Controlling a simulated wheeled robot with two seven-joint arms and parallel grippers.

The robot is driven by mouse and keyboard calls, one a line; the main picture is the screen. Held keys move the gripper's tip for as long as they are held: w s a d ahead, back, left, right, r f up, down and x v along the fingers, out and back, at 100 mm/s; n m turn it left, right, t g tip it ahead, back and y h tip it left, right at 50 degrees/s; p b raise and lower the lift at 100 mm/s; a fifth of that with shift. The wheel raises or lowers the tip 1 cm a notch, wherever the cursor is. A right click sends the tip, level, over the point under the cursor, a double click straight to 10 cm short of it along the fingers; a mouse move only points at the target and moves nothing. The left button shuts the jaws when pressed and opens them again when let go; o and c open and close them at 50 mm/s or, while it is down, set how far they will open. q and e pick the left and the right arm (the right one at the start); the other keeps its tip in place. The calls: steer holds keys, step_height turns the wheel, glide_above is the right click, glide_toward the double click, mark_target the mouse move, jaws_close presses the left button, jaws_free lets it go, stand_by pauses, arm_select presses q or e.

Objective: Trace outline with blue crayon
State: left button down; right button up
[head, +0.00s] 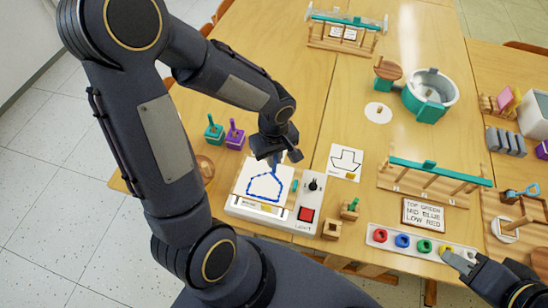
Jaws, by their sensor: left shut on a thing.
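My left gripper (276,155) is shut on the blue crayon (276,166) and holds it over the upper right part of the paper. The white paper (254,184) lies on a light box (240,208) and carries a blue outline (250,190) with a peaked top and several corners. The crayon tip is close to the outline's top right; contact cannot be made out. My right gripper (460,260) is at the lower right, by the tray of coloured pieces; its fingers look close together, but whether they are shut is unclear.
The light box has a black knob (313,185) and a red button (306,214). A card with an arrow-like outline (346,161) lies to its right. A tray (385,243) of coloured rings, a wooden rack (430,180) and teal and purple holders (235,138) stand around.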

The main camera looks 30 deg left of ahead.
arm_select(q)
steer(key=shift+r, duration=0.65)
steer(key=shift+w+a+f, duration=0.15)
steer(key=shift+a+f, duration=0.15)
steer(key=shift+a, duration=0.2)
steer(key=shift+w+a+f, duration=0.1)
steer(key=shift+a+f, duration=0.15)
steer(key=shift+a, duration=0.2)
steer(key=shift+b, duration=0.45)
steer(key=shift+f+b, duration=1.55)
steer(key=shift+b, duration=0.05)
steer(key=shift+r, duration=0.1)
